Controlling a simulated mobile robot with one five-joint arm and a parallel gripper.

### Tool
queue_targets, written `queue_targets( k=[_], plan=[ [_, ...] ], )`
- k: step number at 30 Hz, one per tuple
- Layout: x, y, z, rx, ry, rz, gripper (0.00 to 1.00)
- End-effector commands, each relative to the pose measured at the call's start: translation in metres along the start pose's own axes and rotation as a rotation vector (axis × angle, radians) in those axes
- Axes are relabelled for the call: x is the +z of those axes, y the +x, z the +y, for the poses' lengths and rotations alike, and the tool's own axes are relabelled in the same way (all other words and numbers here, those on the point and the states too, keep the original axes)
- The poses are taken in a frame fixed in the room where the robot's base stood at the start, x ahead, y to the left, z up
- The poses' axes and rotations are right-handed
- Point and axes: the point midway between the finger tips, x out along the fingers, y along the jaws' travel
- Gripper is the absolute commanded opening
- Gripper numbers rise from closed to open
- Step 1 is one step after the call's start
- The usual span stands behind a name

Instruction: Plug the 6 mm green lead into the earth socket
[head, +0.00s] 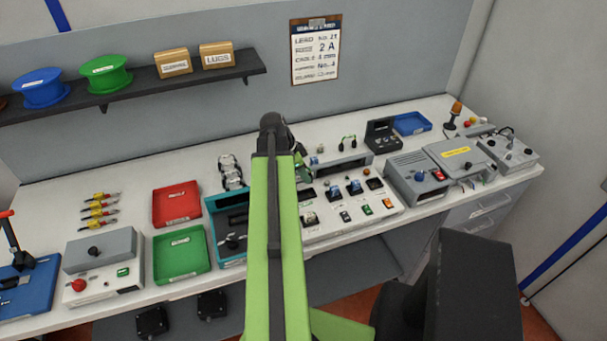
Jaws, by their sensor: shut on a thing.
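My green arm rises through the middle of the head view. My gripper (301,168) shows only in small part just right of the arm, low over the back of the white panel unit. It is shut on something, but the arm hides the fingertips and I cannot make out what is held. The white panel unit (338,211) carries several sockets and coloured parts. Their labels are too small to tell which is the earth socket.
Left of the arm are a red tray (177,204), a green tray (181,252) and a teal unit (229,222). Right are a grey box (416,179) and a blue tray (411,123). A shelf (140,90) with spools hangs at upper left.

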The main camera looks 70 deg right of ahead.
Motion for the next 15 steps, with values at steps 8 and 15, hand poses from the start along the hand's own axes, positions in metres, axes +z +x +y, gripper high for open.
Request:
queue_targets(
  k=[8,15],
  plan=[
    [0.011,0.026,0.0,0.0,0.0,0.0,0.0],
    [0.017,0.041,0.0,-0.001,-0.001,0.0,0.0]
  ],
)
